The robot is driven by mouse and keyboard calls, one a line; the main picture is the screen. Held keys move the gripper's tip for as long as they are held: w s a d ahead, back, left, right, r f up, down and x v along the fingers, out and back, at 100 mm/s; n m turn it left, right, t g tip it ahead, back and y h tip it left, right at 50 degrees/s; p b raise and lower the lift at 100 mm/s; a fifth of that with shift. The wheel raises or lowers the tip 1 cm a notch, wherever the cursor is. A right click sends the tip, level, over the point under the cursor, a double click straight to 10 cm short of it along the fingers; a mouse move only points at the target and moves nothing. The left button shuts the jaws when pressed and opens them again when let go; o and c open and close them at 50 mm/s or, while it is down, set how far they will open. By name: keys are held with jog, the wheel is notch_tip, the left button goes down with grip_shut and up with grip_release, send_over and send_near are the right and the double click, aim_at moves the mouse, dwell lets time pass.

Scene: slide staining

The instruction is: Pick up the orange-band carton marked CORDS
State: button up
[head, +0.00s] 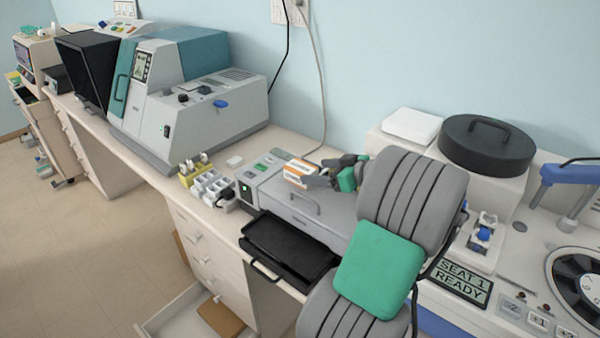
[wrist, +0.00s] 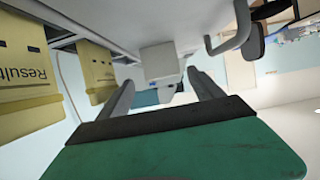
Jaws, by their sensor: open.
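A small white carton with an orange band (head: 299,174) is on or just above the grey bench unit in the head view. Its lettering is too small to read. My gripper (head: 323,177) is immediately to its right, with dark fingers close to the carton's right end. Whether they touch it is unclear. In the wrist view my gripper (wrist: 160,82) is open, its two fingers well apart. A pale box (wrist: 158,62) shows between and beyond the fingertips; I cannot tell whether it is the carton.
The grey unit (head: 300,208) has a handle on its front. A black tray (head: 290,244) sticks out below. White racks (head: 212,185) stand to the left, beside a large grey machine (head: 205,112). Yellow "Result" folders (wrist: 25,65) show in the wrist view.

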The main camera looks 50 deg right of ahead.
aim_at(308, 169)
jog(key=p+x, duration=0.1)
jog(key=x, duration=0.2)
jog(key=p+x, duration=0.1)
jog(key=x, duration=0.3)
jog(key=shift+a+r+p, duration=0.15)
jog(key=shift+a+p, duration=0.05)
jog(key=shift+p, duration=0.1)
jog(key=shift+s, duration=0.1)
jog(key=c, duration=1.4)
jog(key=shift+c, duration=0.2)
jog(key=shift+r, duration=0.15)
